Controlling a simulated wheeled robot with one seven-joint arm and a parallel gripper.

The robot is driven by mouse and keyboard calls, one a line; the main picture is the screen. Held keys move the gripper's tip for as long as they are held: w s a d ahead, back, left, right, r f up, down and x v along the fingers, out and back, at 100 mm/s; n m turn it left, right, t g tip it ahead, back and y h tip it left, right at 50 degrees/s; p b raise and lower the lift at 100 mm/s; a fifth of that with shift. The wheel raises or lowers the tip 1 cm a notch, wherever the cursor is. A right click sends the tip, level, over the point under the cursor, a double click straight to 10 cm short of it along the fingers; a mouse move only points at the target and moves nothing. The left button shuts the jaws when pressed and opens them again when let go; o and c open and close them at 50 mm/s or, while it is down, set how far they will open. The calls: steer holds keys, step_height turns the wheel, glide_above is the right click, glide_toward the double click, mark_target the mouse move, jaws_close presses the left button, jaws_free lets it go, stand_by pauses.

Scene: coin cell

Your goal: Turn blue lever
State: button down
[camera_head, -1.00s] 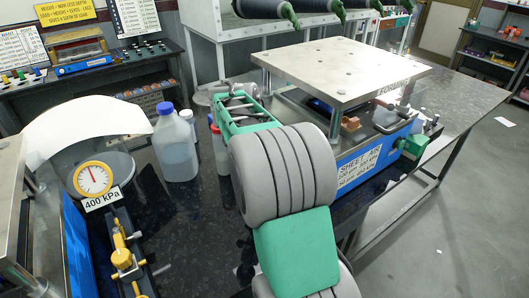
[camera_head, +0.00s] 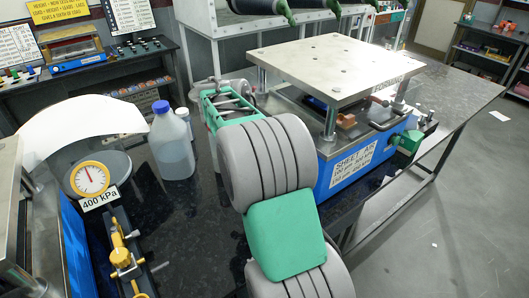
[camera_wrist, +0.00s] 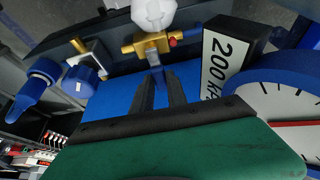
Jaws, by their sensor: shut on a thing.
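In the wrist view a gold valve (camera_wrist: 148,44) carries a white knob (camera_wrist: 153,14) and a red tip. A blue-rimmed gauge (camera_wrist: 232,92) and a 200 kPa label (camera_wrist: 219,62) stand just right of the fingers. In the head view my arm reaches in beside the press and hides the lever.
A metal press (camera_head: 340,66) on a blue base stands right of my arm. A blue-capped bottle (camera_head: 172,145) stands to the left. A 400 kPa gauge (camera_head: 90,178) and another gold valve (camera_head: 122,258) are at the lower left. The right table end is clear.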

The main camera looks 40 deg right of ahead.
steer(key=c, duration=1.3)
jaws_free()
steer(key=p+v, duration=0.1)
steer(key=v, duration=0.6)
steer(key=shift+a+r, duration=0.15)
steer(key=shift+r, duration=0.25)
steer(key=s+a+f+n+t+y, duration=0.1)
steer(key=s+a+f+n, duration=0.1)
steer(key=s+a+n, duration=0.2)
steer(key=s+a+f+n+t+y, duration=0.1)
steer(key=s+a+n, duration=0.4)
steer(key=a, duration=0.8)
steer(key=s+a+f+n+t+y, duration=0.2)
steer(key=s+a+n, duration=0.3)
steer(key=a+n, duration=0.3)
steer(key=shift+a+f+n+y, duration=0.25)
steer(key=shift+f+n, duration=0.35)
steer(key=shift+n, duration=0.5)
